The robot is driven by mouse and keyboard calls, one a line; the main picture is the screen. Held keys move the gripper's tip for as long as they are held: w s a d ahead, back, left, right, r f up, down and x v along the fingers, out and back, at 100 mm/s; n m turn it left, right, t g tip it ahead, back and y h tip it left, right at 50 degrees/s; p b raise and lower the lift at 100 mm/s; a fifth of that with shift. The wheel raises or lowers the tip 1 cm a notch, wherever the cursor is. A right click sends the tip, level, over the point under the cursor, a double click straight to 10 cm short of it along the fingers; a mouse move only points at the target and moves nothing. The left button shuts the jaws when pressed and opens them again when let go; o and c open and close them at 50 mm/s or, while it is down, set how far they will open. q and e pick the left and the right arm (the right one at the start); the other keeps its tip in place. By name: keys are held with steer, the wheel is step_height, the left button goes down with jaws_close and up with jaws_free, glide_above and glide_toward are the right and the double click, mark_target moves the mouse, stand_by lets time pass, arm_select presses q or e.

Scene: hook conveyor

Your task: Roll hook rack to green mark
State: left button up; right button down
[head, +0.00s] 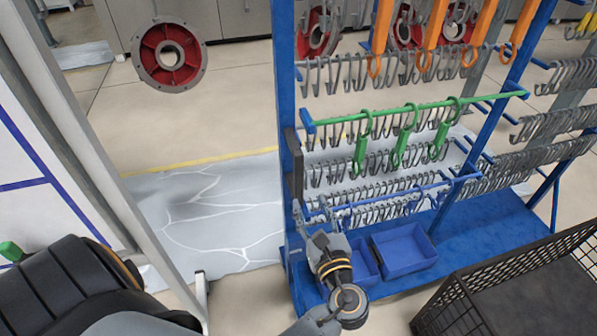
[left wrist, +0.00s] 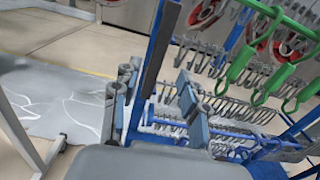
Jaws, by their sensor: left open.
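The hook rack is a blue frame (head: 285,130) with rows of grey hooks and a green rail (head: 425,106) carrying green hooks. A dark plate (head: 293,165) is on its near left post. My left gripper (head: 315,218) is low by this post, in front of the lower hook rows. In the left wrist view, the gripper (left wrist: 155,95) is open, its fingers apart with the post showing between them. I cannot tell whether they touch it. No green mark on the floor can be made out. My right gripper is not in view.
Blue bins (head: 404,250) sit on the rack's base. A black mesh crate (head: 520,285) stands at the front right. A grey upright (head: 95,150) stands on the left. Grey floor (head: 215,220) with a yellow line is clear left of the rack. A red flanged part (head: 168,55) hangs behind.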

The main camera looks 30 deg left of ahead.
mark_target(300, 179)
arm_select(q)
steer(key=p+x, duration=0.1)
steer(key=x, duration=1)
steer(key=shift+p, duration=0.3)
steer(key=shift+d, duration=0.1)
jaws_close()
